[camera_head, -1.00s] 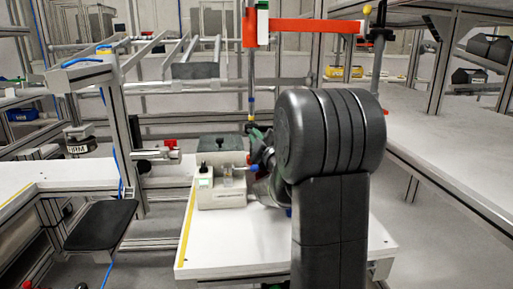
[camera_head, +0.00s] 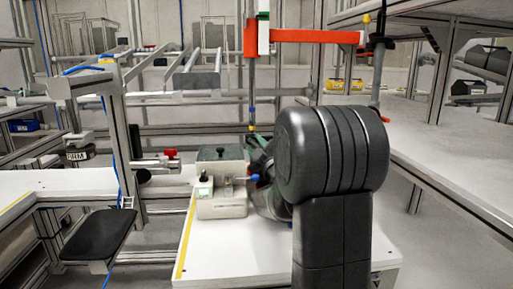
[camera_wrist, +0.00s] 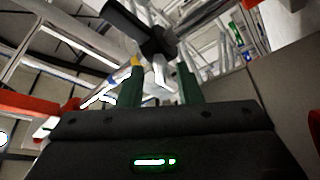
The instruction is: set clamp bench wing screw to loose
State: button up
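A dark, winged or T-shaped part (camera_wrist: 155,40) shows at the top of the wrist view, just beyond my fingertips. It may be the wing screw, but I cannot tell for sure. My gripper (camera_wrist: 160,75) has two green fingers, spread apart with a gap between them. A pale metallic piece shows in or behind that gap; contact is unclear. In the head view, my dark arm hides most of the gripper beside the white bench (camera_head: 235,262). A pale box with a dark knob (camera_head: 222,205) stands on the bench, with a blue-tipped rod (camera_head: 254,178) beside it.
A grey box (camera_head: 222,163) stands behind the pale box. A red knob (camera_head: 171,153) sits on a metal fixture to the left. An orange-red arm (camera_head: 305,36) spans above the bench. A black seat-like pad (camera_head: 100,234) is at lower left. The bench's front area is bare.

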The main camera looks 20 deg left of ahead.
notch_tip(320, 180, up, 10)
jog(key=p, duration=0.2)
jog(key=shift+p, duration=0.35)
jog(key=shift+r, duration=0.1)
jog(key=shift+s, duration=0.1)
jog(key=s+d+f+b, duration=0.3)
jog(key=s+b, duration=0.2)
jog(key=s, duration=0.1)
jog(key=s+d+f+b, duration=0.3)
jog(key=s+d+b, duration=0.1)
jog(key=s+b, duration=0.1)
jog(key=shift+s+d, duration=0.3)
jog(key=shift+s, duration=0.4)
dwell(0.7)
jog(key=shift+f+b, duration=0.15)
jog(key=shift+b, duration=0.25)
